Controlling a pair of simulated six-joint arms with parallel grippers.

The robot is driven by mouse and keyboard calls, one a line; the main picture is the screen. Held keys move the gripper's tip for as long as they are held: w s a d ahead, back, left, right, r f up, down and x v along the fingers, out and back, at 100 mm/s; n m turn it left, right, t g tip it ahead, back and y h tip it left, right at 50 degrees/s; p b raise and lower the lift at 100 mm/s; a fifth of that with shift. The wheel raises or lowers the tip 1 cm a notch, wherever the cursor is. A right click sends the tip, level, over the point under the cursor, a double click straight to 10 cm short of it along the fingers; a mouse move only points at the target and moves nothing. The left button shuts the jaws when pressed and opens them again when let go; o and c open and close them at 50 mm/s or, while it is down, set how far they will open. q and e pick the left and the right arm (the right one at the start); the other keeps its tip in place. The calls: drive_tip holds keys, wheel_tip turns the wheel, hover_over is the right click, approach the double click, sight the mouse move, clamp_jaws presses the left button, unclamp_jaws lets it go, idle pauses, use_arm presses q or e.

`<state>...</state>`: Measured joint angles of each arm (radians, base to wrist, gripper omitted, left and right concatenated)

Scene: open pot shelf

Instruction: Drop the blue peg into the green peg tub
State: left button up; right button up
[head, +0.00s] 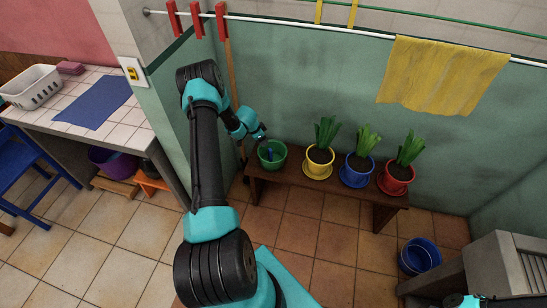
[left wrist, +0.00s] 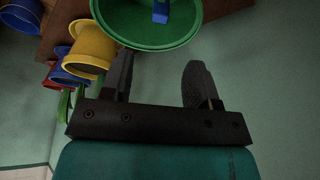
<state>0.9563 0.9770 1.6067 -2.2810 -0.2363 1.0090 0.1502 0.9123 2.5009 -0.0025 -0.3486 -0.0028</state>
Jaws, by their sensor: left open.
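The green peg tub (head: 272,166) stands at the left end of the low brown bench in the head view. The blue peg (head: 269,153) is inside the tub, and its upper part shows above the bottom. In the left wrist view the tub (left wrist: 125,25) is at the top, cut off by the frame edge, with part of the blue peg (left wrist: 161,11) visible in it. My left gripper (head: 262,136) is open and empty, just above and behind the tub's rim; its two spread fingers show in the wrist view (left wrist: 158,75). My right gripper is not visible.
Yellow (head: 318,157), blue (head: 357,170) and red (head: 394,178) potted plants stand right of the tub on the bench (head: 335,195). A green wall is close behind. A rail with a yellow cloth (head: 440,75) hangs above. A blue bucket (head: 420,257) is at lower right.

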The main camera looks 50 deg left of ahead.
use_arm(q)
drive_tip(key=d+v, duration=0.1)
drive_tip(key=v, duration=0.6)
drive_tip(key=shift+a, duration=0.5)
drive_tip(key=shift+r, duration=0.1)
drive_tip(key=w+d+f+n+h, duration=0.1)
drive_tip(key=w+d+n+h, duration=0.1)
drive_tip(key=d, duration=1.3)
drive_tip(key=w+d+f+n+h, duration=0.1)
drive_tip(key=w+d+h, duration=0.1)
drive_tip(key=d, duration=1.2)
drive_tip(key=s+d+r+n+g+y, duration=0.1)
drive_tip(key=s+d+r+n+g, duration=0.1)
drive_tip(key=s+d, duration=1.5)
drive_tip(key=shift+s+d+g+y, duration=0.25)
drive_tip(key=shift+s+g, duration=0.2)
drive_tip(key=shift+g, duration=0.35)
drive_tip(key=shift+a, duration=0.1)
